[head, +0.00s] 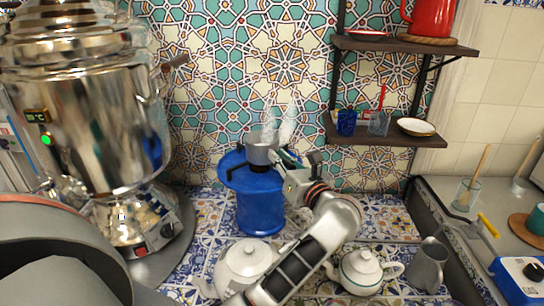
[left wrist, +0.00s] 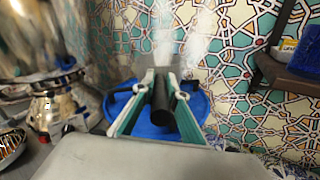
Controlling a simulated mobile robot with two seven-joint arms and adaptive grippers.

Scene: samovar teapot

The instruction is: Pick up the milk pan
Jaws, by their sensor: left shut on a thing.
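The milk pan (head: 262,150) is a small grey metal pan with whitish steam above it. In the head view it is at or just above the top of a blue stove-like canister (head: 260,205); I cannot tell whether they touch. My left gripper (head: 290,158) is at the pan's right side. In the left wrist view, my left gripper (left wrist: 160,90) is shut on the pan's dark handle (left wrist: 161,108), which lies between the two fingers. The pan's body is mostly hidden there, with blue surface below. My right gripper is not in view.
A large shiny samovar (head: 90,120) stands at the left. A white teapot (head: 245,262) and a second teapot (head: 360,270) stand in front, with a grey pitcher (head: 428,262) at the right. Wooden shelves (head: 390,135) hang on the wall to the right.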

